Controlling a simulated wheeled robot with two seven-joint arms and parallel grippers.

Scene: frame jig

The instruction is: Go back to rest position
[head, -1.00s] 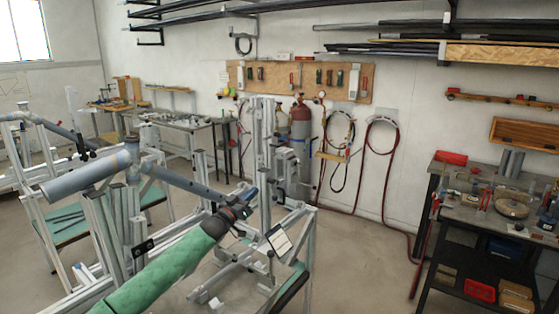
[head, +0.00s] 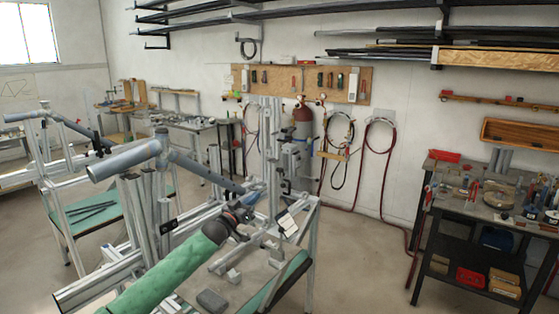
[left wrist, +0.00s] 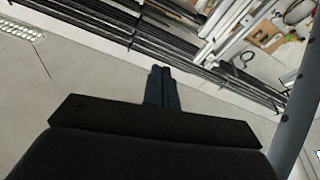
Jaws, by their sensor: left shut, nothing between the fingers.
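My left arm in its green sleeve comes in from the lower left of the head view. My left gripper (head: 254,198) is beside the jig, by the lower end of a blue-grey frame tube (head: 205,174); contact cannot be told. In the left wrist view its dark blue fingers (left wrist: 162,88) are together with nothing between them. A thick grey tube (head: 127,158) meets the thinner tube at the top of the metal jig (head: 150,210). My right gripper is not in the head view.
A dark workbench (head: 470,195) with tools stands at the right. A pegboard (head: 300,82), hoses (head: 380,135) and a red gas cylinder (head: 303,122) are at the back wall. A green-topped table (head: 95,215) is at the left. The floor between jig and workbench is clear.

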